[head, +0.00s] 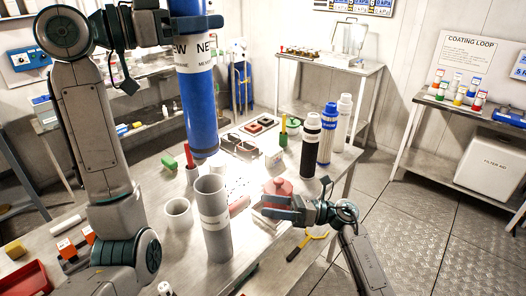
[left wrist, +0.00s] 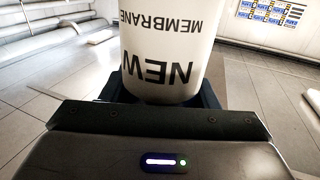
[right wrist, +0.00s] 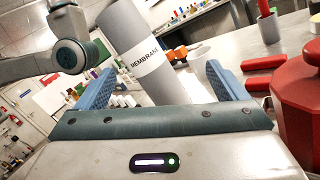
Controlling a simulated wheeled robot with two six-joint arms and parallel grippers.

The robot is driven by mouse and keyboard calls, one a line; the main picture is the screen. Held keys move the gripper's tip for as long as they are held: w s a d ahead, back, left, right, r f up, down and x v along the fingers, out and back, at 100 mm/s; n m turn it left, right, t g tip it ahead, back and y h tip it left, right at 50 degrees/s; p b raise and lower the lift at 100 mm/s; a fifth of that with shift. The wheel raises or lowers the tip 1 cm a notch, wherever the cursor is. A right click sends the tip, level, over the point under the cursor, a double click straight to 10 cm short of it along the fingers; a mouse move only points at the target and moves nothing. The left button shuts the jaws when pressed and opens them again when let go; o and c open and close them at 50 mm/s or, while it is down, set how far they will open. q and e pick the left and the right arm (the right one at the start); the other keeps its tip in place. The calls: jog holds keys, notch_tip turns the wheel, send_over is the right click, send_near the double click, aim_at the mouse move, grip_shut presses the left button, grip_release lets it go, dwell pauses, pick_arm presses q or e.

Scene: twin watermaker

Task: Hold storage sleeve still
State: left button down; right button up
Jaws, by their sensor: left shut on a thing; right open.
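The storage sleeve (head: 216,238) is an open-topped grey tube with a white band, standing on the workbench in the head view. It also shows in the right wrist view (right wrist: 122,28), labelled MEMBRANE, beyond and between the open fingers. My right gripper (head: 268,207) is open and empty, to the right of the sleeve and apart from it. My left gripper (head: 194,22) is shut on the blue new membrane (head: 197,105), which hangs nearly upright with its lower end just above the sleeve's mouth. Its white NEW MEMBRANE label (left wrist: 170,50) fills the left wrist view.
A red lidded pot (right wrist: 300,105) stands close beside my right gripper. A white cup (head: 178,214) is left of the sleeve. Black, blue and white cylinders stand at the bench's far right. A yellow-handled tool (head: 308,244) lies near the front edge.

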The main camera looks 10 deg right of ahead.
aim_at(215, 221)
jog(key=a+n, duration=0.2)
jog(key=a, duration=0.3)
jog(key=a+f+n+g+h, duration=0.1)
jog(key=a+n, duration=0.1)
jog(key=a, duration=0.3)
jog(key=a+f+n, duration=0.1)
jog(key=a+n, duration=0.1)
jog(key=a, duration=0.3)
jog(key=shift+s, duration=0.15)
jog(key=c, duration=1.3)
jog(key=shift+g, duration=0.3)
jog(key=o, duration=1.1)
jog(key=c, duration=1.1)
